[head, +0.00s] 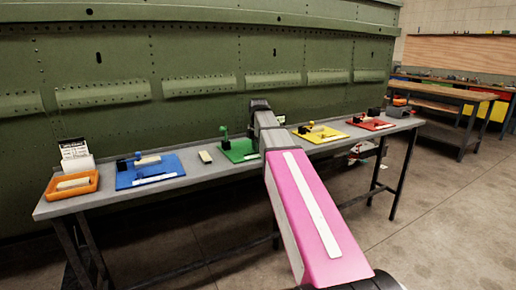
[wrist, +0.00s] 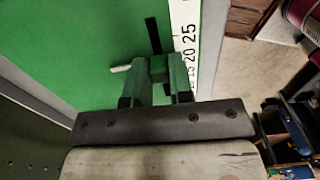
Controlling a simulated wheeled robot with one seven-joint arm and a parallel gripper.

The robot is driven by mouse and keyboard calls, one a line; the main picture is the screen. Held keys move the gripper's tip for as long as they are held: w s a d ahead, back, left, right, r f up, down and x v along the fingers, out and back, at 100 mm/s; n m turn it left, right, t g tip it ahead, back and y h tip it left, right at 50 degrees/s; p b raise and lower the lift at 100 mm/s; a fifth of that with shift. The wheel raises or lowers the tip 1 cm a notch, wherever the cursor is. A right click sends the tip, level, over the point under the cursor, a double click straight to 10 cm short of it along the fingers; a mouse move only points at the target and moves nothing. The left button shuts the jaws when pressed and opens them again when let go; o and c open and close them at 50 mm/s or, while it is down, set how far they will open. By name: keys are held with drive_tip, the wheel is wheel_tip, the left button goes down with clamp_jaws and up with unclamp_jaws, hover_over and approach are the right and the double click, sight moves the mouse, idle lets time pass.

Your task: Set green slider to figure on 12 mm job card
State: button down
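The green board (head: 238,151) lies on the bench in the head view, partly hidden behind my arm. In the wrist view the green board (wrist: 70,40) fills the upper left, with a black slot (wrist: 153,35) and a white scale (wrist: 185,40) reading 20 and 25. The green slider (wrist: 158,68) sits at the near end of the visible slot. My gripper (wrist: 160,80) has a finger on each side of it, with no clear gap showing. A pale peg (wrist: 120,68) sticks out left of the fingers. A white card with print (head: 74,150) stands at the bench's left; its figures are unreadable.
A blue board (head: 150,170), a yellow board (head: 320,134) and a red board (head: 370,123) lie along the grey bench (head: 215,170). An orange tray (head: 88,187) holds a pale block. The green riveted fuselage wall (head: 200,50) rises behind the bench.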

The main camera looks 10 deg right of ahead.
sight(247, 155)
drive_tip(key=shift+s+a, duration=0.25)
drive_tip(key=shift+a, duration=0.55)
drive_tip(key=shift+s+a, duration=0.3)
drive_tip(key=shift+a, duration=0.55)
drive_tip(key=shift+s+a, duration=0.25)
drive_tip(key=shift+a, duration=0.55)
drive_tip(key=c, duration=1)
unclamp_jaws()
drive_tip(key=shift+a, duration=0.15)
wheel_tip(247, 155, up, 11)
drive_tip(key=shift+s+f, duration=0.1)
